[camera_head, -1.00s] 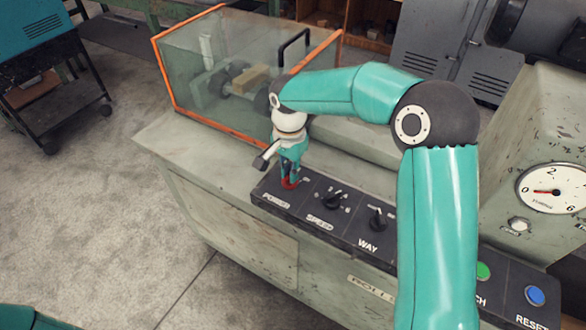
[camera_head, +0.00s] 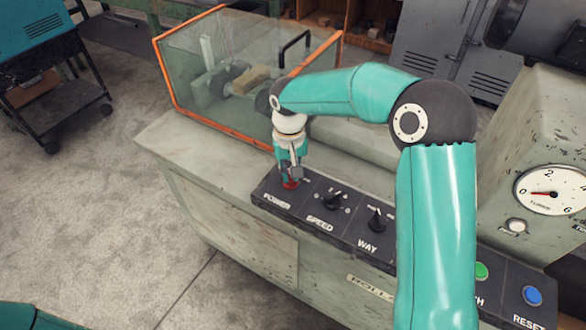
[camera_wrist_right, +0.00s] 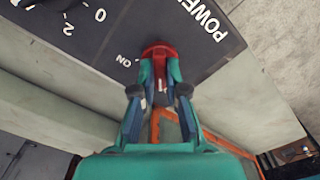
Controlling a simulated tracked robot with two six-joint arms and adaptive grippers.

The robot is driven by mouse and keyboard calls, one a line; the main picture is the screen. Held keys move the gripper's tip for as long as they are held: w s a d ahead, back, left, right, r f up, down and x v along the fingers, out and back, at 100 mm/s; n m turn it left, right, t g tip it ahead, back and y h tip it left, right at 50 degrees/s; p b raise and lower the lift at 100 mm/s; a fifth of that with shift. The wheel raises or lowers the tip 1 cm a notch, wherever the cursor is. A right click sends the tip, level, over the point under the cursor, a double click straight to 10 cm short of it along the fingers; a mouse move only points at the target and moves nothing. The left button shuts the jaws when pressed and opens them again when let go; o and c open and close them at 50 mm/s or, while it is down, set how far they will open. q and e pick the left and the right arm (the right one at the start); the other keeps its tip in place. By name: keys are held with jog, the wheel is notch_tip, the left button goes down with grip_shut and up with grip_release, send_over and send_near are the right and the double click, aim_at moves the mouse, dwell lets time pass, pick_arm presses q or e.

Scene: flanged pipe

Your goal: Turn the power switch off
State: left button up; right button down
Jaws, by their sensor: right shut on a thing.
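The red power switch (camera_head: 291,184) is a knob at the left end of the black control panel, above the POWER label. My right gripper (camera_head: 290,173) points down onto it and is shut on it. In the right wrist view the red knob (camera_wrist_right: 158,50) shows between the two fingertips of my right gripper (camera_wrist_right: 160,75). An ON mark (camera_wrist_right: 124,60) is printed beside the knob. The fingers hide much of the switch, and I cannot read an OFF mark. My left gripper is out of view.
The SPEED knob (camera_head: 333,201) and the WAY knob (camera_head: 376,219) stand to the right on the panel. Green (camera_head: 482,271) and blue (camera_head: 532,296) buttons sit farther right. An orange-framed clear guard (camera_head: 225,75) stands behind. A dial gauge (camera_head: 551,189) is at the right.

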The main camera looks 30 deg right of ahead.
jog(key=shift+w+r+n, duration=0.2)
jog(key=shift+w+n, duration=0.05)
jog(key=shift+n, duration=0.15)
jog(key=c, duration=1.2)
grip_release()
jog(key=shift+s+f, duration=0.1)
notch_tip(320, 180, up, 12)
jog(key=shift+f, duration=0.1)
